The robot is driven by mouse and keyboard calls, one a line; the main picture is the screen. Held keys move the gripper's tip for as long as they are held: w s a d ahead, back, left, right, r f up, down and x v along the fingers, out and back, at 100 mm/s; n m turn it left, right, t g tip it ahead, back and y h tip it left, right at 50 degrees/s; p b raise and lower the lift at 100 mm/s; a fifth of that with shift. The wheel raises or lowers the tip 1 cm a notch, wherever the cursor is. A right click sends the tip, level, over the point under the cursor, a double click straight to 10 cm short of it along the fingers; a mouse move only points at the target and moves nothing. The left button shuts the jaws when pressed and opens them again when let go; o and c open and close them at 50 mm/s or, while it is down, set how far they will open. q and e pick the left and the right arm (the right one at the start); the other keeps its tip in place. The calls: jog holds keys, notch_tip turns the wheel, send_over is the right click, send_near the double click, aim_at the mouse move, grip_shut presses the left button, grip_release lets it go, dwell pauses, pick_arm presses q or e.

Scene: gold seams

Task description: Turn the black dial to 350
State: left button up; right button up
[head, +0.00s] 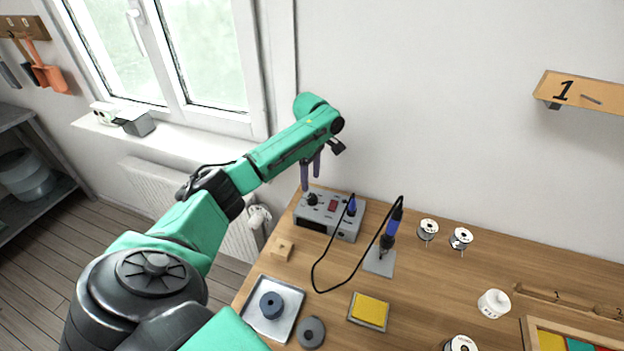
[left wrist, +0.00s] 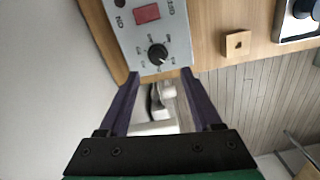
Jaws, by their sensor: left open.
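The black dial (head: 312,199) sits on the top face of a grey soldering station (head: 345,222) near the table's back left edge. In the left wrist view the dial (left wrist: 157,53) is a round black knob ringed by small markings too small to read, so its setting cannot be told. In the left wrist view the dial appears just beyond the fingertips (left wrist: 160,74). My right gripper is not in view.
A soldering iron (head: 388,238) with a black cable stands right of the station. A wooden block (head: 282,249), a metal tray (head: 289,292) and a yellow sponge (head: 369,310) are nearer. Solder spools (head: 428,228) are to the right. The wall is close behind.

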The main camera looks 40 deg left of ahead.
aim_at(312, 196)
pick_arm(q)
jog(key=f, duration=0.7)
jog(key=shift+w+f, duration=0.1)
jog(key=shift+w, duration=0.15)
jog(key=shift+f, duration=0.15)
jog(key=shift+s, duration=0.1)
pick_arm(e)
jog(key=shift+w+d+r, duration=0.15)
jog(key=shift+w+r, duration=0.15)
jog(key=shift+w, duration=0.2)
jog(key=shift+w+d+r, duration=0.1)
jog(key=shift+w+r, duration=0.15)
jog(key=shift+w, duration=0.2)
pick_arm(q)
grip_shut()
jog(key=shift+p, duration=0.3)
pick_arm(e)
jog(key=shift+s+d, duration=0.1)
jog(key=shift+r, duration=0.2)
